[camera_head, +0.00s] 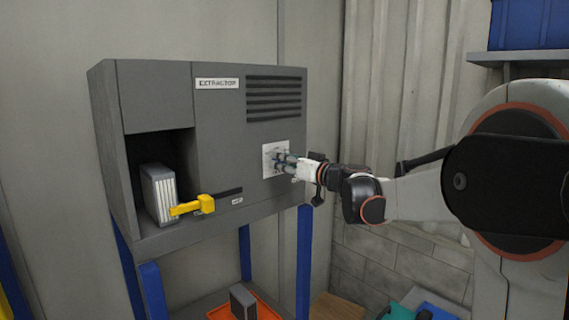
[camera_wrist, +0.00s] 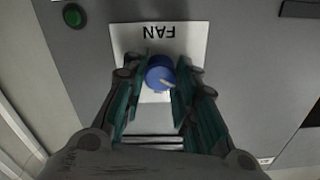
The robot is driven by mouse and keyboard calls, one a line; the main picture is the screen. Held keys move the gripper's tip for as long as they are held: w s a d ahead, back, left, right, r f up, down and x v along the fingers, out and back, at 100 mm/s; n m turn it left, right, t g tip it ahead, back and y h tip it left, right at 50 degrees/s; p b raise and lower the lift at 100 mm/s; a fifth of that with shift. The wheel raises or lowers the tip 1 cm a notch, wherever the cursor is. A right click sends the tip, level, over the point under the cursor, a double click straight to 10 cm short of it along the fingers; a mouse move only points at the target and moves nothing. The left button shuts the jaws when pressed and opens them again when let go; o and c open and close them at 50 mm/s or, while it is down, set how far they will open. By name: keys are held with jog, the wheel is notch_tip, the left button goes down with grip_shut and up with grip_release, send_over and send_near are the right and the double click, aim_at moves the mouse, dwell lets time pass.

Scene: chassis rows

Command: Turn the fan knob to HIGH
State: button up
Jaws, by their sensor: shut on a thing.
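The fan knob (camera_wrist: 160,74) is round and blue with a pale pointer mark. It sits on a white plate (camera_wrist: 190,38) marked FAN, which appears upside down in the wrist view. In the head view the white plate (camera_head: 268,158) is on the front of the grey extractor cabinet (camera_head: 225,130), below the vent slots. My gripper (camera_wrist: 158,84) is shut on the knob, with a teal-padded finger on each side of it. In the head view my gripper (camera_head: 284,160) reaches the plate from the right and hides the knob. The HIGH marking cannot be made out.
A yellow-handled lever (camera_head: 200,204) sticks out at the cabinet's lower left, beside an open bay holding a grey filter block (camera_head: 159,194). A green button (camera_wrist: 74,16) is near the plate. An orange tray (camera_head: 262,309) stands below. A shelf with a blue bin (camera_head: 528,24) is at upper right.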

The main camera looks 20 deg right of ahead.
jog(key=m+b, duration=0.5)
jog(key=m, duration=1.8)
jog(key=shift+f+b, duration=0.1)
jog(key=shift+b, duration=0.25)
jog(key=shift+m, duration=0.4)
jog(key=o, duration=1.1)
